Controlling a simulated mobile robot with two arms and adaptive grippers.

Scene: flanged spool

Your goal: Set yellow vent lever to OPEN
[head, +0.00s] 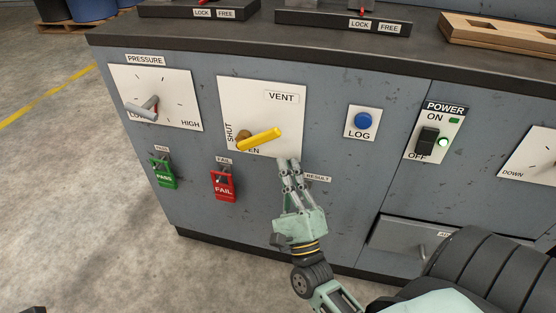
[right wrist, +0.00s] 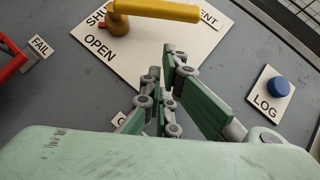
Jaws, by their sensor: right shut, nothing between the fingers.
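The yellow vent lever (head: 262,138) sits on the white VENT plate (head: 287,115). Its handle points right and slightly up from a brass-coloured hub (head: 243,137). SHUT is printed at the plate's left side and OPEN at its lower edge, partly hidden by the lever in the head view. In the right wrist view the lever (right wrist: 160,10) crosses the top, with OPEN clear below the hub. My right gripper (head: 288,162) is shut and empty, just below the lever and by the plate's lower edge, apart from the lever. It also shows in the right wrist view (right wrist: 162,70). My left gripper is out of view.
A blue LOG button (head: 363,121) and a POWER switch (head: 427,141) are to the right. A PRESSURE lever (head: 143,108) is at the left. Green PASS (head: 162,174) and red FAIL (head: 224,186) tags hang below. A drawer (head: 408,243) is at lower right.

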